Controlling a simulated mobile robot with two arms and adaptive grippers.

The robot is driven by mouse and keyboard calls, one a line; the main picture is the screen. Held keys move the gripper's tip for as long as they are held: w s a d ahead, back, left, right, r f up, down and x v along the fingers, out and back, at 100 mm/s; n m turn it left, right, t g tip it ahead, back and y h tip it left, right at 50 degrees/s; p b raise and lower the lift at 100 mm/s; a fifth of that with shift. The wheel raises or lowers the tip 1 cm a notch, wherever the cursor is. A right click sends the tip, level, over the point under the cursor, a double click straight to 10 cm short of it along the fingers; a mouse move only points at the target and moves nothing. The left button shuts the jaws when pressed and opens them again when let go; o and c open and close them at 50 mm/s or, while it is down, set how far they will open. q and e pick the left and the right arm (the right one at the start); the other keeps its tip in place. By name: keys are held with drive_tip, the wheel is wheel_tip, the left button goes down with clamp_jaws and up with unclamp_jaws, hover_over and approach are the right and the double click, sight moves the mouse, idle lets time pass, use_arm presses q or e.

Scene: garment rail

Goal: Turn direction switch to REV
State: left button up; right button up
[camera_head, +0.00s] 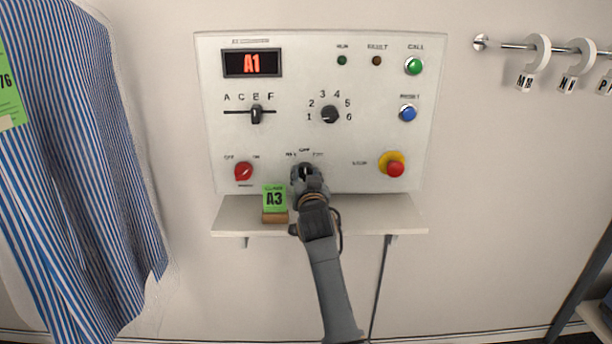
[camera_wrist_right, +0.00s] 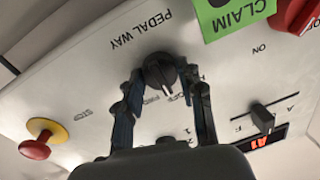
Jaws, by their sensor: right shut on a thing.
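The direction switch is a black knob (camera_head: 305,169) low in the middle of the white control panel (camera_head: 280,140), with OFF printed above it. My right gripper (camera_head: 306,174) is at this knob and covers much of it. In the right wrist view, the two fingers (camera_wrist_right: 166,82) stand either side of the knob (camera_wrist_right: 160,69), shut on it. The knob's pale pointer line is turned roughly toward the OFF label. The side labels are partly hidden by the fingers. My left gripper is not in view.
A red knob (camera_head: 243,171) is to the left, a red stop button (camera_head: 395,169) to the right. A striped shirt (camera_head: 75,170) hangs at far left.

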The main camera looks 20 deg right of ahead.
drive_tip(key=c, duration=0.3)
drive_tip(key=shift+r+n+p, duration=0.1)
drive_tip(key=shift+n+p, duration=0.5)
drive_tip(key=n+p, duration=0.2)
drive_tip(key=shift+n, duration=0.4)
drive_tip(key=shift+r+n+p, duration=0.1)
drive_tip(key=shift+n+p, duration=0.7)
drive_tip(key=shift+n, duration=0.2)
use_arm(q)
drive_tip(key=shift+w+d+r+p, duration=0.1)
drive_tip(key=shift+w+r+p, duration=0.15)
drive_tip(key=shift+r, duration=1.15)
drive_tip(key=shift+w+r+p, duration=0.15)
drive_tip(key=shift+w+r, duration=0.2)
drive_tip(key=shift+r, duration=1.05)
use_arm(e)
drive_tip(key=shift+n+g, duration=0.3)
drive_tip(key=shift+n, duration=0.5)
